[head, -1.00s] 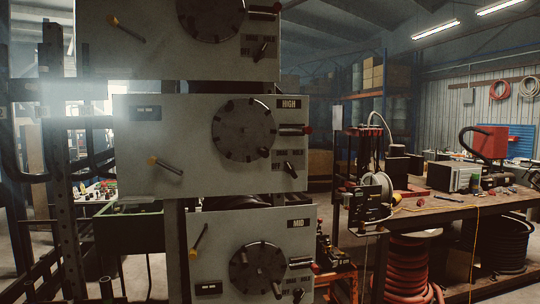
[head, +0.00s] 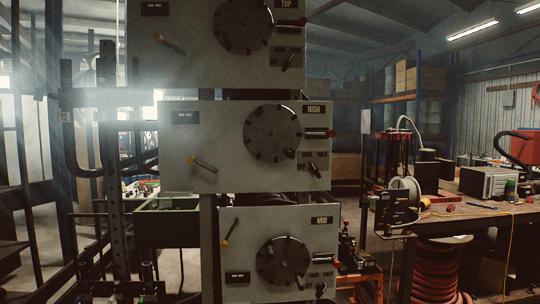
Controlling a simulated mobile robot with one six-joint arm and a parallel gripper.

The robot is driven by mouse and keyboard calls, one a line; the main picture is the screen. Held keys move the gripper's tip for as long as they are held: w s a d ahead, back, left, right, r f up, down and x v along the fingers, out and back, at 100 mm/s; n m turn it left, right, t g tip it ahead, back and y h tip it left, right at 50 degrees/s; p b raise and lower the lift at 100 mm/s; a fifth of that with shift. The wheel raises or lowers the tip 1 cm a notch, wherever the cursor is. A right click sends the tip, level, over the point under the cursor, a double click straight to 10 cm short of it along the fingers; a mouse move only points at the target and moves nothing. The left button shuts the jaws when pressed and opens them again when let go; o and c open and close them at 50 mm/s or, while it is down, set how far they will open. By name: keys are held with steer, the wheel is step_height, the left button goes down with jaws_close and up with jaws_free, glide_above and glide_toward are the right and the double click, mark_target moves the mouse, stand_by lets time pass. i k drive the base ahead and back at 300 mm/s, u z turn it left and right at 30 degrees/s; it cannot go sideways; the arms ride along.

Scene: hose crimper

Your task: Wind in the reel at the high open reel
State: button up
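The grey panel labelled HIGH (head: 230,152) is the middle one of three stacked panels in the head view. It carries a round black disc (head: 272,133) with knobs around its rim. A lever with a red tip (head: 320,133) sticks out at its right edge. A small black switch lever (head: 313,168) sits below that. A brass-ended handle (head: 202,163) projects at the lower left, and a small dark plate (head: 185,118) is at the upper left. No hose on this reel can be made out. My gripper is not in view.
A panel labelled TOP (head: 205,55) is above and one labelled MID (head: 240,255) below, with similar controls. A green tray (head: 165,228) and dark metal frame stand at left. A workbench (head: 470,215) with equipment stands at right, with a coiled red hose (head: 437,270) beneath it.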

mark_target(267, 131)
steer(key=z, duration=0.05)
steer(key=i, duration=1)
steer(key=u, duration=0.05)
